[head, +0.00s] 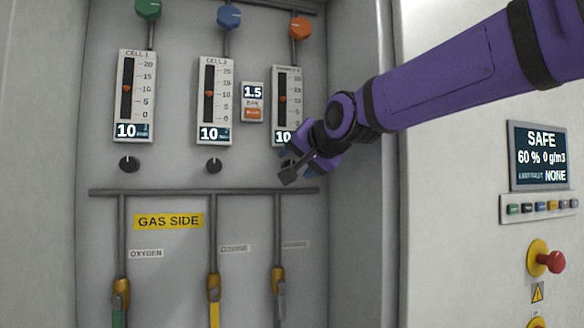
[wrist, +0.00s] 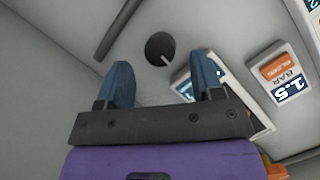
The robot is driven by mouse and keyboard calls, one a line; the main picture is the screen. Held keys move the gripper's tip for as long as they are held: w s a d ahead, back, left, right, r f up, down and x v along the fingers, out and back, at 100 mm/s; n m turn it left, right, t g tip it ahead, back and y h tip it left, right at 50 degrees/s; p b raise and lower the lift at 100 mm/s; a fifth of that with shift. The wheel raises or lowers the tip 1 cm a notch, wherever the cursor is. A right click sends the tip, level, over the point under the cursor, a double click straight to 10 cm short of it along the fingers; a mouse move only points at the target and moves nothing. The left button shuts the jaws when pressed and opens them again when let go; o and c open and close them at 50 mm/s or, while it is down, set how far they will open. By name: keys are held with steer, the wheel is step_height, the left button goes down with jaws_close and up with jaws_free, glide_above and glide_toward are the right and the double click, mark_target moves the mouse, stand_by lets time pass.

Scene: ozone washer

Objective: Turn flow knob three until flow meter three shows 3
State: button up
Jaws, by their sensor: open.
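Flow meter three (head: 288,92) is the rightmost white gauge in the head view, with a red float near mid-scale. Its display reads 10, its right edge covered by my arm. In the wrist view, flow knob three (wrist: 160,46) is a round black knob with a white pointer line. In the head view it is hidden behind my gripper (head: 291,166). My gripper, also in the wrist view (wrist: 162,66), is open and empty. Its two blue fingers lie left and right of the knob's line, with the knob just beyond the tips; contact does not show.
Two other meters (head: 135,95) (head: 214,98), both reading 10, have black knobs (head: 129,164) (head: 214,165) below. A horizontal pipe (head: 180,192) runs just under the knobs. A 1.5 bar display (head: 252,101) sits left of meter three. The cabinet's side wall (head: 360,230) is close right.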

steer(key=shift+x, duration=2.1)
steer(key=c, duration=0.9)
